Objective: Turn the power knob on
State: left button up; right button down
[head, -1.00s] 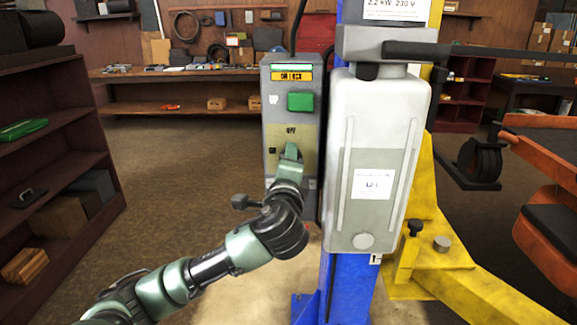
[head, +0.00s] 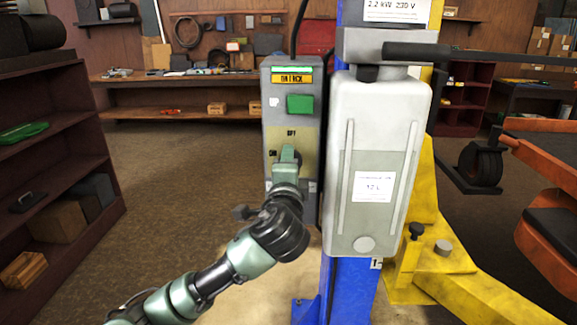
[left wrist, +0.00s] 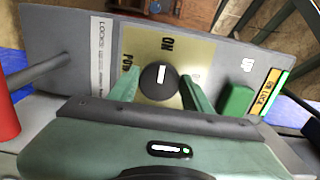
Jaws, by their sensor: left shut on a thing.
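The power knob (left wrist: 158,82) is a round black knob with a white mark, on a beige plate on the grey control box (head: 270,110). In the left wrist view its mark points up the picture, roughly toward the ON lettering. My left gripper (left wrist: 160,90) has its green fingers on either side of the knob and is shut on it. In the head view the left gripper (head: 287,158) covers the knob, below the OFF label and right of the ON label. My right gripper is not in view.
A green button (head: 299,104) and a lit green strip (head: 292,69) sit above the knob. A white tank (head: 376,160) on the blue post (head: 345,290) stands close on the right. A lever (left wrist: 38,75) sticks out of the box. A dark shelf (head: 60,150) is at left.

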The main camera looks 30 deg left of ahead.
pick_arm(q)
jog(key=o, duration=1.3)
jog(key=shift+o, duration=0.2)
jog(key=b+v, duration=0.1)
jog(key=v, duration=0.7)
jog(key=shift+a+f, duration=0.1)
jog(key=shift+f, duration=0.05)
